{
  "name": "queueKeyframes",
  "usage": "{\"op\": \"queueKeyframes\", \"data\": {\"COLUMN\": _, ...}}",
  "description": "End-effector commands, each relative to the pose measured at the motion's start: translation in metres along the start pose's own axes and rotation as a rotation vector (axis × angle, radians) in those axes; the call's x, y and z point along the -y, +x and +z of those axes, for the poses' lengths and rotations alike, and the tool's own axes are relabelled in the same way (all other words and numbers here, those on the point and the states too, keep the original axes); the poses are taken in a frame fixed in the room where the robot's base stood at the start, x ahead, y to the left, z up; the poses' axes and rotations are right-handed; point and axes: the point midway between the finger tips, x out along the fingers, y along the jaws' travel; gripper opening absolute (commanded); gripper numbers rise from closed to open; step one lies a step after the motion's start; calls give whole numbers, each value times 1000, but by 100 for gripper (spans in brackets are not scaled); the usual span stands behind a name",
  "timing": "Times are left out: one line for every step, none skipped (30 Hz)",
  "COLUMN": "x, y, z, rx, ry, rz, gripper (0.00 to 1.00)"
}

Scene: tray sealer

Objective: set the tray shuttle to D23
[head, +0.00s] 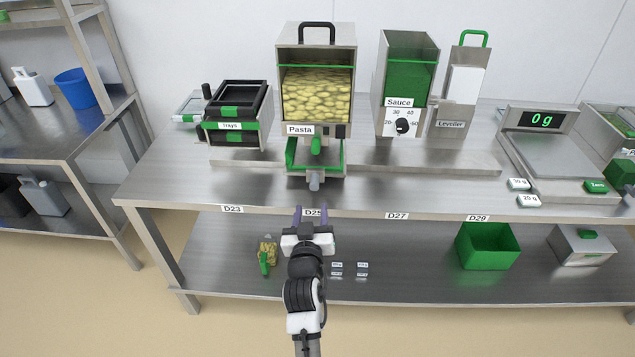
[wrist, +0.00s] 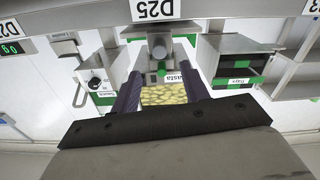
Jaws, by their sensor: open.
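The tray shuttle (head: 297,172) stands on the bench under the pasta hopper (head: 317,95), above the D25 label (head: 313,212). It has green sides and a grey knob (head: 314,180) facing the front edge. The D23 label (head: 232,209) is on the bench edge to its left, below the trays stack. My gripper (head: 312,215) is open and empty, in front of the bench edge at D25, apart from the knob. The wrist view is upside down; there my open fingers (wrist: 160,75) point toward the hopper front, with the knob (wrist: 157,47) between and beyond them.
A black tray stack (head: 237,100) stands left of the hopper. The sauce dispenser (head: 405,85), leveller (head: 452,120) and scale (head: 550,155) stand to the right. The bench front between D23 and D25 looks clear. A green bin (head: 487,245) is on the lower shelf.

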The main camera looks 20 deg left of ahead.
Motion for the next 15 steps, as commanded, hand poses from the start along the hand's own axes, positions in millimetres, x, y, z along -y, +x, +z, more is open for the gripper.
{"op": "queueKeyframes", "data": {"x": -1, "y": 12, "z": -4, "rx": -2, "ry": -2, "rz": 1, "gripper": 45}}
{"op": "queueKeyframes", "data": {"x": -1, "y": 18, "z": -4, "rx": -2, "ry": -2, "rz": 1, "gripper": 45}}
{"op": "queueKeyframes", "data": {"x": -1, "y": 26, "z": -4, "rx": -1, "ry": -2, "rz": 1, "gripper": 45}}
{"op": "queueKeyframes", "data": {"x": -1, "y": 32, "z": -4, "rx": -1, "ry": -1, "rz": 1, "gripper": 45}}
{"op": "queueKeyframes", "data": {"x": -1, "y": 38, "z": -4, "rx": -2, "ry": -1, "rz": 1, "gripper": 45}}
{"op": "queueKeyframes", "data": {"x": -1, "y": 46, "z": -4, "rx": -2, "ry": -1, "rz": 1, "gripper": 45}}
{"op": "queueKeyframes", "data": {"x": -1, "y": 52, "z": -4, "rx": -2, "ry": -1, "rz": 0, "gripper": 45}}
{"op": "queueKeyframes", "data": {"x": -1, "y": 58, "z": -4, "rx": -3, "ry": -1, "rz": 0, "gripper": 45}}
{"op": "queueKeyframes", "data": {"x": 0, "y": 65, "z": -3, "rx": -2, "ry": 0, "rz": 0, "gripper": 45}}
{"op": "queueKeyframes", "data": {"x": -1, "y": 70, "z": -4, "rx": -2, "ry": 0, "rz": 0, "gripper": 45}}
{"op": "queueKeyframes", "data": {"x": -1, "y": 74, "z": -3, "rx": -2, "ry": -1, "rz": 0, "gripper": 45}}
{"op": "queueKeyframes", "data": {"x": 0, "y": 80, "z": -3, "rx": -1, "ry": -1, "rz": 0, "gripper": 45}}
{"op": "queueKeyframes", "data": {"x": 0, "y": 84, "z": -3, "rx": -2, "ry": -1, "rz": 0, "gripper": 45}}
{"op": "queueKeyframes", "data": {"x": 0, "y": 87, "z": -2, "rx": -1, "ry": -1, "rz": 0, "gripper": 45}}
{"op": "queueKeyframes", "data": {"x": 0, "y": 91, "z": -2, "rx": -2, "ry": 0, "rz": 0, "gripper": 45}}
